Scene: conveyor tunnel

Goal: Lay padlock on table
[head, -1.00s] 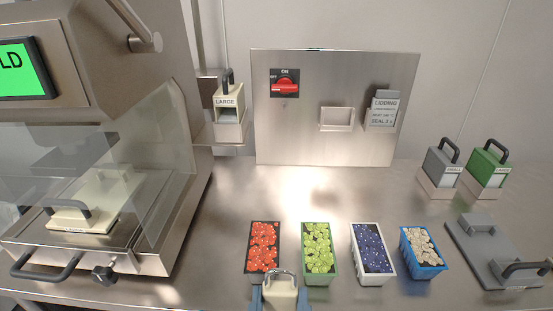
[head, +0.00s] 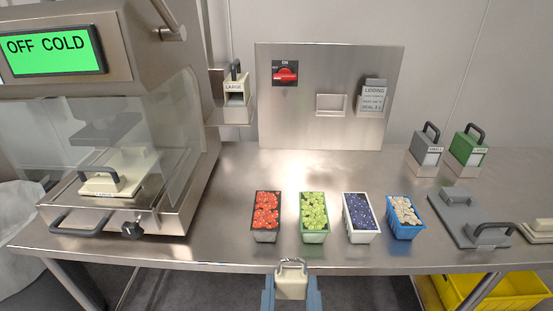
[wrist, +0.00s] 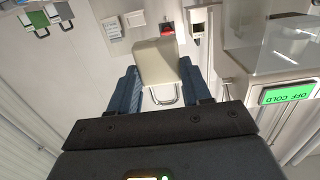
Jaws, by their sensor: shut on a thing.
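The padlock (head: 291,284) has a cream body and a metal shackle, which points up in the head view. My gripper (head: 291,290) is shut on its body, with a blue finger on each side. The padlock is in front of the table's front edge in the head view, over the floor. The wrist view also shows the padlock (wrist: 157,62) between the blue fingers. The steel table (head: 300,257) spans the head view, with a narrow bare strip along its front edge.
Several punnets stand in a row: red (head: 266,216), green (head: 313,217), dark blue (head: 361,218) and a blue one (head: 404,217). The sealing machine (head: 130,190) is at left. A grey plate (head: 470,217) lies at right. A yellow crate (head: 490,292) is below.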

